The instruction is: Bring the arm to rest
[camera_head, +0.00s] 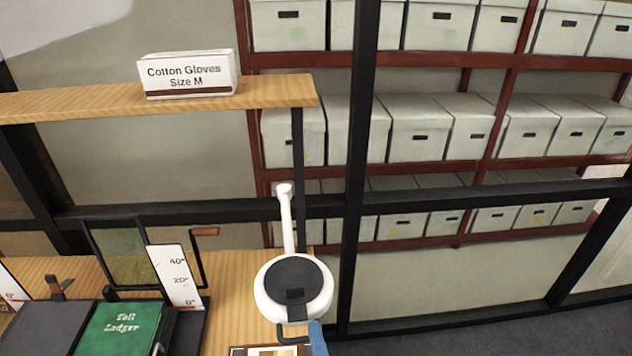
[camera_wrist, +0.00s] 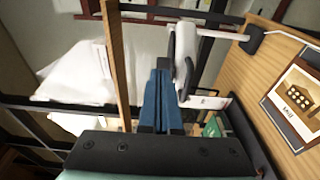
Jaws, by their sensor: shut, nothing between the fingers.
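My gripper (camera_wrist: 163,68) shows in the wrist view as two blue fingers pressed together, with nothing between them. A blue fingertip of it also shows in the head view (camera_head: 317,339), at the bottom edge, just below a white lamp-like fixture (camera_head: 320,290). The rest of the gripper and arm is out of the head view. In the wrist view a white and grey part of what looks like the same fixture (camera_wrist: 185,50) is close beside the fingertips; I cannot tell whether they touch.
A wooden shelf (camera_head: 60,105) holds a cotton gloves box (camera_head: 188,75). Below, the wooden desk (camera_head: 230,300) has a green ledger (camera_head: 120,328) and an angle-marked card (camera_head: 176,276). A black frame post (camera_head: 357,170) stands at right, before racks of grey boxes (camera_head: 415,135).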

